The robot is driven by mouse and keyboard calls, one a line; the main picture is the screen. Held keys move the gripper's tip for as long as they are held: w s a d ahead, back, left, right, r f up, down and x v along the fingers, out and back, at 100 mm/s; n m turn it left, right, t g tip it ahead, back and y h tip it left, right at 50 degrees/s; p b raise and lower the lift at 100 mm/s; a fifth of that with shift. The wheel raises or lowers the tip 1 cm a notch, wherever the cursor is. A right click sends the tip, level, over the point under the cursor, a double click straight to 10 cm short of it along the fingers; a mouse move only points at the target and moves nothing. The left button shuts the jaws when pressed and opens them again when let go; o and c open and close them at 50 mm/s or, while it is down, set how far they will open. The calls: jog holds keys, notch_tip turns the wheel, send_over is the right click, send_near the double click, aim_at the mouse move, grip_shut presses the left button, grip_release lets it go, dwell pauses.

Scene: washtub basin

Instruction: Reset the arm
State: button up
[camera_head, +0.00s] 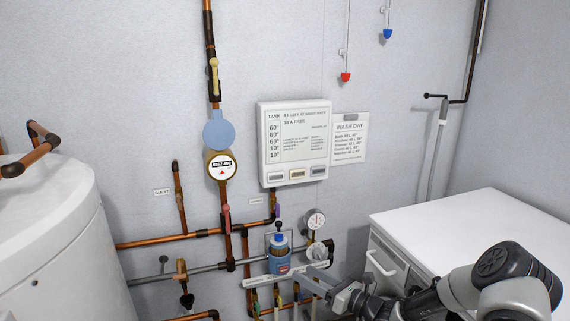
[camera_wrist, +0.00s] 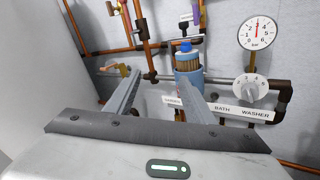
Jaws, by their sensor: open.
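My gripper (camera_head: 312,282) is at the lower middle of the head view, in front of the pipework, with my arm reaching in from the lower right. In the wrist view, my gripper (camera_wrist: 160,76) has its two grey fingers apart, with nothing held between them. The blue-capped filter canister (camera_wrist: 187,66) stands beyond the right finger. Whether the fingers touch any pipe or label strip cannot be told.
A dial gauge (camera_head: 316,219) and white knob (camera_wrist: 250,87) are close to my gripper. Copper pipes (camera_head: 160,240) cross the wall. A white tank (camera_head: 50,240) stands left, a white-topped cabinet (camera_head: 450,215) right. A control panel (camera_head: 294,142) hangs above.

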jog(key=s+a+r+n+g+h, duration=0.2)
jog(key=s+a+r+n+g, duration=0.3)
jog(key=s+n, duration=0.4)
jog(key=s+a+r+n+g+h, duration=0.2)
jog(key=s+r+n+g, duration=0.3)
jog(key=s+r+n, duration=0.4)
jog(key=s+d+r+n+t+h, duration=0.2)
jog(key=s+d+r+n+h, duration=0.35)
jog(key=s, duration=0.35)
jog(key=s+d+r+n+t+h, duration=0.2)
jog(key=s+d+r+n+h, duration=0.2)
jog(key=s+d+r+n, duration=0.4)
notch_tip(320, 180, up, 20)
jog(key=s+m+p, duration=0.1)
jog(key=p, duration=1.8)
jog(key=shift+s+a+f+p, duration=0.15)
jog(key=shift+s+f+p, duration=0.05)
jog(key=shift+p, duration=0.2)
jog(key=shift+a+m, duration=0.1)
jog(key=shift+m, duration=0.15)
